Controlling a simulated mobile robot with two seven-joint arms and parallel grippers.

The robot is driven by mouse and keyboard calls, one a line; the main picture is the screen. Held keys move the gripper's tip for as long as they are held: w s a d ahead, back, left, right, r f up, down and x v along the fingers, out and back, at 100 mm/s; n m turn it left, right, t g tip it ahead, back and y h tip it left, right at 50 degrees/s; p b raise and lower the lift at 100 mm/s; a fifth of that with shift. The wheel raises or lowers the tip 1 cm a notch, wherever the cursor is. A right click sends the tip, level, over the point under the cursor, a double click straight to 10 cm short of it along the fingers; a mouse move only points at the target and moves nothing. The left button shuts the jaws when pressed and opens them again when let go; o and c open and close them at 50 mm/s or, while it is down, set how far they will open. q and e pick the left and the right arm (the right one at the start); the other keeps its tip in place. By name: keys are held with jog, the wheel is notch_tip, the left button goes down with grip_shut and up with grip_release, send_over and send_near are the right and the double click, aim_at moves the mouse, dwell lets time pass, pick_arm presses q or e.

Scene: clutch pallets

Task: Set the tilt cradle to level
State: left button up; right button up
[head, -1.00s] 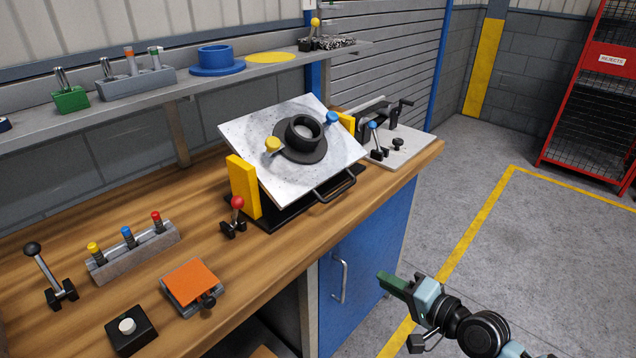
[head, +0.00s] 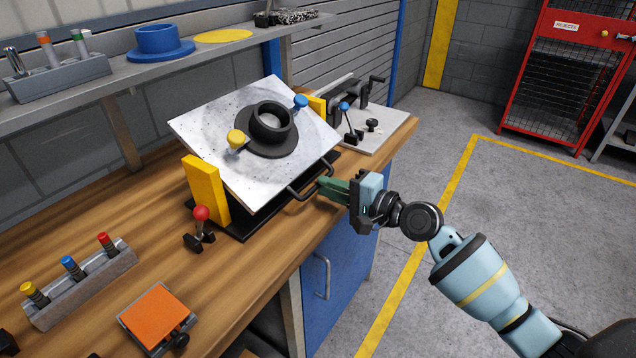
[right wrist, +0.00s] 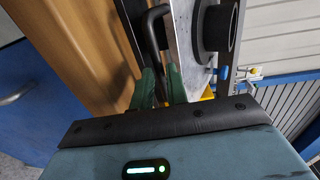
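The tilt cradle's pale speckled plate (head: 210,125) is tilted, its front edge low and its back edge high, between yellow side supports (head: 206,190) on a black base. A black ring fixture (head: 270,128) sits on the plate. A black bar handle (head: 297,192) juts from the plate's front edge; it also shows in the right wrist view (right wrist: 153,38). My right gripper (head: 325,185) is at the handle's right part. In the right wrist view its green fingers (right wrist: 160,82) are apart, with the handle's bar at the gap. I cannot tell whether they touch it. My left gripper is out of view.
A red-knobbed lever (head: 201,225) stands in front of the cradle's left support. A grey clamp plate with a blue-knobbed lever (head: 347,120) is at the back right. A shelf (head: 120,85) runs above the bench. The floor right of the bench is open.

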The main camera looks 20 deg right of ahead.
jog(key=shift+x, duration=1.6)
grip_shut()
